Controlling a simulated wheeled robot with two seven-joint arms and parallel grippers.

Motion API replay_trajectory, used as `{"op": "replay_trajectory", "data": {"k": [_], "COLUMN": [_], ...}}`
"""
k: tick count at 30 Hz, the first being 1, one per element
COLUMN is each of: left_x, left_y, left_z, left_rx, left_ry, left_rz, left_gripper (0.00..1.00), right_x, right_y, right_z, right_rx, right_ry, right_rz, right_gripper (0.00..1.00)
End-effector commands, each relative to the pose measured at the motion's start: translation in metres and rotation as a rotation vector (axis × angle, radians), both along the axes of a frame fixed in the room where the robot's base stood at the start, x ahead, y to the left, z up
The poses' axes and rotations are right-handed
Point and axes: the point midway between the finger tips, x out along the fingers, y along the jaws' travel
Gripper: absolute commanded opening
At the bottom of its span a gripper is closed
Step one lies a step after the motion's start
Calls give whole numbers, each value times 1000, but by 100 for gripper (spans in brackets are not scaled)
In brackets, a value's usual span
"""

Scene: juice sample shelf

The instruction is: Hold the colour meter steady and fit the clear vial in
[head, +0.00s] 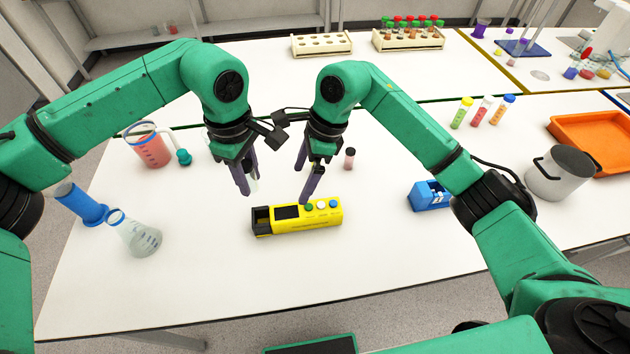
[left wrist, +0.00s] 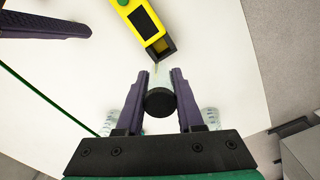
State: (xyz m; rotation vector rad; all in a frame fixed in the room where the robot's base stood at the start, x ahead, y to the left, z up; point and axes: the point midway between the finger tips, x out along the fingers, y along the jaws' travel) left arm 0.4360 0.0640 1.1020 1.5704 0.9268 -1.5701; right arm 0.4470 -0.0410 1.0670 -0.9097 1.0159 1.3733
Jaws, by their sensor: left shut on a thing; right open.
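The yellow colour meter (head: 296,224) lies on the white table, with a dark open well (head: 262,220) at its left end and coloured buttons to the right. It also shows in the left wrist view (left wrist: 134,18). My left gripper (head: 243,190) is shut on the clear vial (head: 254,184), above and behind the well end. In the left wrist view, the vial's black cap (left wrist: 160,101) sits between the fingers, with the well just beyond. My right gripper (head: 302,186) is open over the meter's back edge, one fingertip close to the buttons. I cannot tell whether it touches.
A small pink vial with dark cap (head: 349,159) stands behind the meter. A blue device (head: 428,196) and a metal pot (head: 562,174) are to the right. A flask (head: 136,236), blue cylinder (head: 82,206) and red beaker (head: 152,150) are left. The table's front is clear.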

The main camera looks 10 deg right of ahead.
Motion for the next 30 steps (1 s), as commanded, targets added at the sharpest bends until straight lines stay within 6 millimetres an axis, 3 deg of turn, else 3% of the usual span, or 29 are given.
{"op": "replay_trajectory", "data": {"k": [3, 6, 11, 21, 25, 30], "left_x": [0, 0, 0, 0, 0, 0], "left_y": [0, 0, 0, 0, 0, 0], "left_z": [0, 0, 0, 0, 0, 0], "left_rx": [0, 0, 0, 0, 0, 0], "left_ry": [0, 0, 0, 0, 0, 0], "left_rz": [0, 0, 0, 0, 0, 0], "left_gripper": [0, 0, 0, 0, 0, 0], "right_x": [-10, -12, -13, -12, -12, -12], "right_y": [-16, -23, -23, -23, -23, -23], "right_z": [-10, -16, -41, -117, -131, -133], "right_rx": [-266, -339, -340, -336, -335, -336], "right_ry": [-51, -64, -58, -59, -61, -63], "right_rz": [30, 29, 29, 27, 29, 29], "right_gripper": [100, 100, 100, 100, 100, 100]}}
